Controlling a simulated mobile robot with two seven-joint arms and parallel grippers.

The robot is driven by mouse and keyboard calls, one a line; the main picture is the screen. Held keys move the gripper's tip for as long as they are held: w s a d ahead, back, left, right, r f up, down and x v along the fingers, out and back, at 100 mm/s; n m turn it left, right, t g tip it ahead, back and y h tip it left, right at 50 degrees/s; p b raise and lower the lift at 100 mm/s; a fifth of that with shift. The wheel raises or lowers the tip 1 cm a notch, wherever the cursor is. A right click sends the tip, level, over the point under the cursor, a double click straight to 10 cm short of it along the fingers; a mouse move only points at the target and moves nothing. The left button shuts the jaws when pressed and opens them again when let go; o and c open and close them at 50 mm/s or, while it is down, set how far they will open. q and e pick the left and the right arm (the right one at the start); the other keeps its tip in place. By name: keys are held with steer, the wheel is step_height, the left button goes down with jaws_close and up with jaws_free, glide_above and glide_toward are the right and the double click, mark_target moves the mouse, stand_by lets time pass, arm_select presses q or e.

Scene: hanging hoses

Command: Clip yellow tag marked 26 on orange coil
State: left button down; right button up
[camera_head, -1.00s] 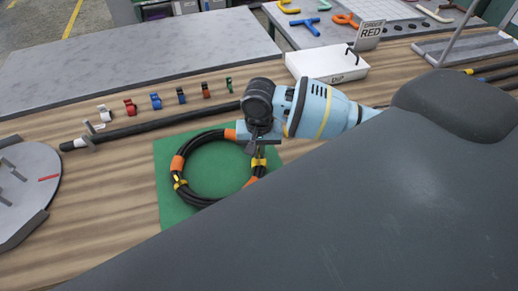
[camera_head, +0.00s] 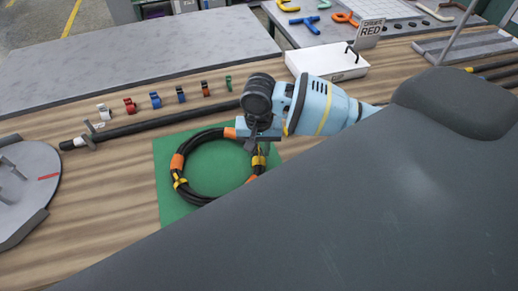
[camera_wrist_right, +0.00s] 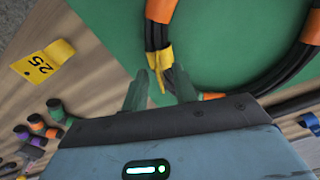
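An orange-banded black coil (camera_head: 173,187) lies on a green mat (camera_head: 215,172) in the head view. A yellow tag (camera_wrist_right: 160,62) sits around the coil beside an orange band in the wrist view. Its number cannot be read. My right gripper (camera_head: 262,143) is over the coil's upper right side, in front of part of it. In the wrist view its two fingers (camera_wrist_right: 160,82) point at the coil, apart, with the tag's yellow ends at the gap between their tips. Another yellow tag (camera_head: 180,183) is on the coil's left side. My left gripper is not seen.
A yellow tag marked 25 (camera_wrist_right: 43,63) lies on the wood in the wrist view. Several coloured clips (camera_head: 155,99) stand in a row behind a black hose (camera_head: 150,128). A grey disc (camera_head: 25,180) is at left. A white box (camera_head: 328,64) stands behind my right gripper.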

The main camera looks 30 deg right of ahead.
step_height(320, 180, up, 7)
stand_by(0.3)
